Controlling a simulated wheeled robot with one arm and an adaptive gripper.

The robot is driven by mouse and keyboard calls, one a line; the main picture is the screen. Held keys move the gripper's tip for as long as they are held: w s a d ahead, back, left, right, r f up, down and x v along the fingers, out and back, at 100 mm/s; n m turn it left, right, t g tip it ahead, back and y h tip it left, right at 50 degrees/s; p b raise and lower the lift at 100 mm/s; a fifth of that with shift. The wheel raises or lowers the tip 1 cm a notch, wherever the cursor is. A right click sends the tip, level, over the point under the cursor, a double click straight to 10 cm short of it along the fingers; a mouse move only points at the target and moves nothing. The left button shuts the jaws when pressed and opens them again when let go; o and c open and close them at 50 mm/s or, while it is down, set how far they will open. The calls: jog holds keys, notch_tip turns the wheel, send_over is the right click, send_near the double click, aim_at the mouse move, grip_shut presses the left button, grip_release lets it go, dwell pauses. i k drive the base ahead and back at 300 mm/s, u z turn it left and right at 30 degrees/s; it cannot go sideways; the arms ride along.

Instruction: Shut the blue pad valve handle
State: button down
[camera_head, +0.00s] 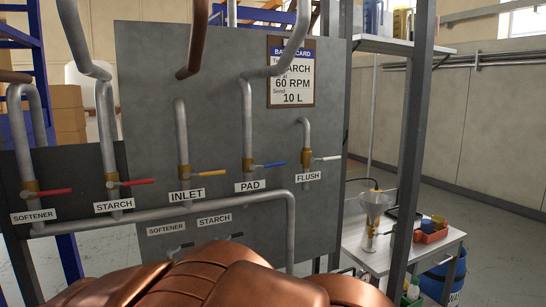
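The blue pad valve handle (270,165) points right, roughly level, from a brass valve body (247,165) on a vertical grey pipe (246,115). It lies across that pipe. The white PAD label (250,185) is just below it. Nothing touches the handle. My gripper is not in view, so its distance from the handle and its opening cannot be told.
A yellow inlet handle (210,173) is left of the blue one and a white flush handle (327,158) is right. Red handles (136,182) (55,192) are farther left. A grey pipe (210,205) runs below. A bench (375,257) with a funnel (374,205) stands right.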

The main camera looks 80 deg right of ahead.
aim_at(268, 165)
jog(key=z, duration=1.1)
